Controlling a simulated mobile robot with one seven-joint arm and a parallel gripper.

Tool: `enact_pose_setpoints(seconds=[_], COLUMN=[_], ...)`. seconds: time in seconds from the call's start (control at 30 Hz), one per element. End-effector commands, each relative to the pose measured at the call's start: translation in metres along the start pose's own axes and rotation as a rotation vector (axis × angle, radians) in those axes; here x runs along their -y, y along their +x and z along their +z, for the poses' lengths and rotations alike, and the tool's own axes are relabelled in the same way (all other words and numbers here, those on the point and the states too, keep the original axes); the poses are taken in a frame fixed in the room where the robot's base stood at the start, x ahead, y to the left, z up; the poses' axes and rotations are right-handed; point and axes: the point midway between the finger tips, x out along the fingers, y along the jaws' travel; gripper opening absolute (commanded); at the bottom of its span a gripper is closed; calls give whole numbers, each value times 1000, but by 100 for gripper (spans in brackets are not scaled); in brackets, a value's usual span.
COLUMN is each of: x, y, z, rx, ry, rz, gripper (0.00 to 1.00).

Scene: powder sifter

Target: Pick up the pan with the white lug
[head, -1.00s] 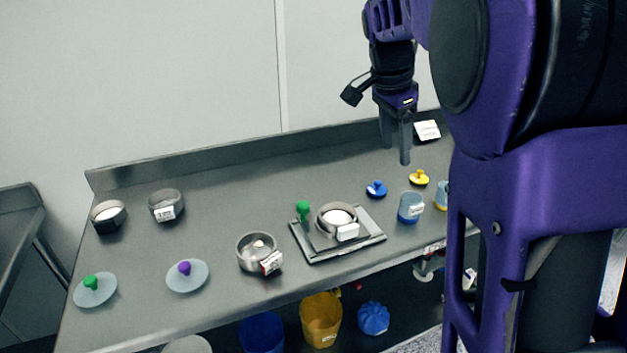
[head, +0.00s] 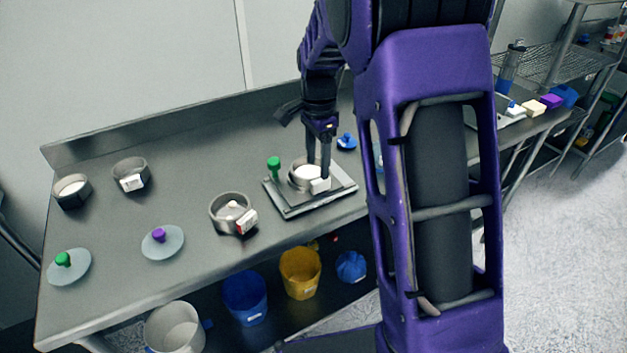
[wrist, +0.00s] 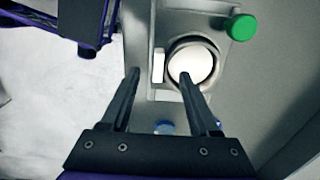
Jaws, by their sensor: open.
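A round metal pan (head: 295,180) with white content sits on a square metal plate (head: 290,208), a white block-like lug (head: 320,185) at its side. In the wrist view the pan (wrist: 212,47) is up and right, its white lug (wrist: 158,66) lined up between my fingertips. My gripper (head: 318,168) is open and empty, pointing down over the lug side of the pan; contact cannot be told. Another metal pan (head: 216,222) with a white-and-red block stands left of the plate. A third pan (head: 130,165) with a white block is at the back left.
A green knob (head: 274,165) stands at the plate's back corner, near the pan. Discs with green (head: 80,272) and purple (head: 172,248) knobs lie front left. A blue-knobbed piece (head: 346,142) is behind right. Buckets (head: 245,298) stand below the table.

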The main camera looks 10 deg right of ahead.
Motion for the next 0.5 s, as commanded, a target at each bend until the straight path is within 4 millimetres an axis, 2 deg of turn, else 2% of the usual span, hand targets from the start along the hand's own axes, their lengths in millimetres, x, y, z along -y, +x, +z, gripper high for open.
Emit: enact_pose_setpoints(seconds=[0.23,0.5], x=[0,0], y=[18,57], z=[0,-2], rx=[0,0], ry=[0,1], rz=[1,2], gripper=[62,62])
